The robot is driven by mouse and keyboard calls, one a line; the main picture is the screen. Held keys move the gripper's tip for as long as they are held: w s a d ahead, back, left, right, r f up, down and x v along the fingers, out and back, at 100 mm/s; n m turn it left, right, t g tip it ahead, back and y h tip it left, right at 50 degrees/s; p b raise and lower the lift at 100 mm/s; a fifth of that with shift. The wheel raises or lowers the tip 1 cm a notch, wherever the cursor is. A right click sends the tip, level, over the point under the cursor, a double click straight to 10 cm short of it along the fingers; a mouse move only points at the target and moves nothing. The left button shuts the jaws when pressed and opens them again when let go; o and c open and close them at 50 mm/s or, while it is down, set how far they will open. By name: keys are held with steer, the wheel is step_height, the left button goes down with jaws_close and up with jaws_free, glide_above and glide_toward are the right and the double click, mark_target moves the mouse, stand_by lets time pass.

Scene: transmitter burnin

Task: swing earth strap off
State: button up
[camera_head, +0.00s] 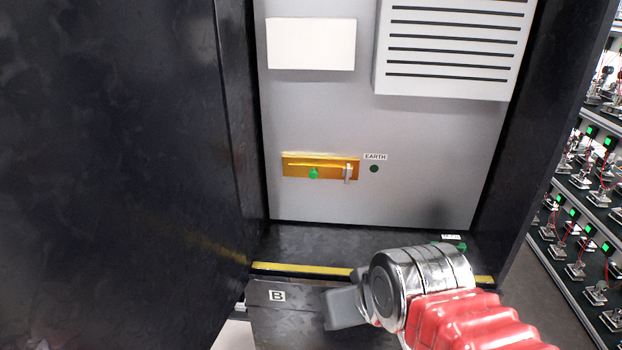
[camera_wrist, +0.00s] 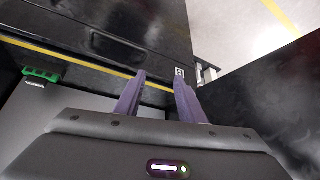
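The earth strap appears to be the brass bar (camera_head: 298,162) lying level on the grey back panel of the cabinet in the head view. A green knob (camera_head: 313,173) sits on its lower edge, left of middle. A small pale metal piece (camera_head: 347,174) sits upright at its right end. Right of the bar are an EARTH label (camera_head: 375,156) and a dark round spot (camera_head: 374,168). My gripper is low in front of the cabinet, below the bar and apart from it. In the wrist view its two purple fingers (camera_wrist: 160,78) are apart with nothing between them.
A large black panel (camera_head: 120,150) fills the left, and a black side wall (camera_head: 545,120) stands right. The cabinet's front edge has a yellow stripe (camera_head: 310,269) and a B label (camera_head: 277,295). A vented box (camera_head: 445,85) is above. Shelves (camera_head: 590,185) with several devices stand far right.

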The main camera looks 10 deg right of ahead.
steer(key=w+a+r+t+y, duration=0.25)
steer(key=w+a+t, duration=0.35)
steer(key=w, duration=0.7)
steer(key=m+t+h, duration=0.3)
steer(key=t+h, duration=0.1)
steer(key=h, duration=0.3)
glide_toward(313, 175)
steer(key=s+a+f, duration=0.1)
steer(key=s+a, duration=0.3)
steer(key=shift+s+d+m+t+h, duration=0.2)
steer(key=shift+d+m+h, duration=0.05)
steer(key=shift+d+h, duration=0.2)
steer(key=shift+s+d+m+t+h, duration=0.15)
steer(key=shift+d+m+t+h, duration=0.1)
steer(key=shift+d+h, duration=0.15)
steer(key=shift+w, duration=0.1)
steer(key=x, duration=1.3)
steer(key=shift+w+d+f, duration=0.1)
steer(key=shift+w+f, duration=0.05)
steer(key=shift+w, duration=0.15)
jaws_close()
